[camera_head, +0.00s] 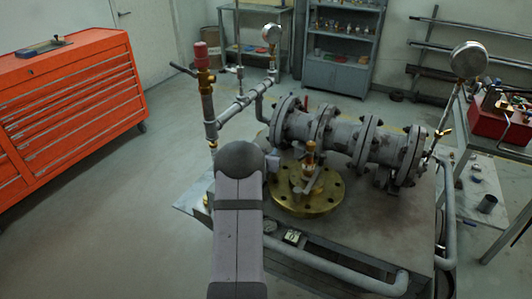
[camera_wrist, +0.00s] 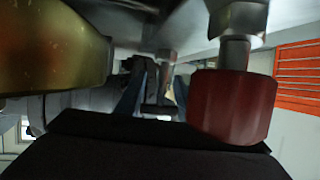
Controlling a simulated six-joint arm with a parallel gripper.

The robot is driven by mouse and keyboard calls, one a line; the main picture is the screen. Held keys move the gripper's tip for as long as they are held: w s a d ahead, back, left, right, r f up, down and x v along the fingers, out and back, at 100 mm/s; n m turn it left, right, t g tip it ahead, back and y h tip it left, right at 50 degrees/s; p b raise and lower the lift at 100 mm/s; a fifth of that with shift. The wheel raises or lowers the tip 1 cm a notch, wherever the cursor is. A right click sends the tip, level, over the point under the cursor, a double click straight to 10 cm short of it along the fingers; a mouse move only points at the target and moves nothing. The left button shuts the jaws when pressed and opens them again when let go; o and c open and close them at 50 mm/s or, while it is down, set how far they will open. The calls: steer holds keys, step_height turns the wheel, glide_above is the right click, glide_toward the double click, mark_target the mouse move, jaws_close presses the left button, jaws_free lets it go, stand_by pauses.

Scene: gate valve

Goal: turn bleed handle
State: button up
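My gripper shows in the wrist view (camera_wrist: 157,85) as two dark fingers with a gap between them, and I see nothing clearly held. In the head view my arm hides most of it; a pale part shows just left of the brass fitting. The brass bleed fitting (camera_head: 310,153) stands upright on a round brass flange (camera_head: 318,205), with a grey lever-like handle (camera_head: 316,182) in front. I cannot tell whether the gripper touches this handle. In the wrist view a large brass part (camera_wrist: 55,45) is close at the left and a dark red cap (camera_wrist: 233,106) close at the right.
A grey flanged pipe (camera_head: 340,138) lies across the bench behind the fitting. A red-capped valve (camera_head: 201,57) with a side lever rises at left. Gauges (camera_head: 470,60) stand at right and back. An orange drawer cabinet (camera_head: 70,95) is far left; the floor between is clear.

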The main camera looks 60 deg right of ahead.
steer(key=shift+w+a+r+p, duration=0.15)
steer(key=shift+w+p, duration=0.1)
steer(key=shift+p, duration=0.3)
steer(key=shift+m+g, duration=0.4)
steer(key=o, duration=0.9)
steer(key=shift+c, duration=0.2)
steer(key=shift+s, duration=0.15)
steer(key=shift+b+v, duration=0.45)
steer(key=shift+v, duration=2.95)
steer(key=shift+a, duration=0.2)
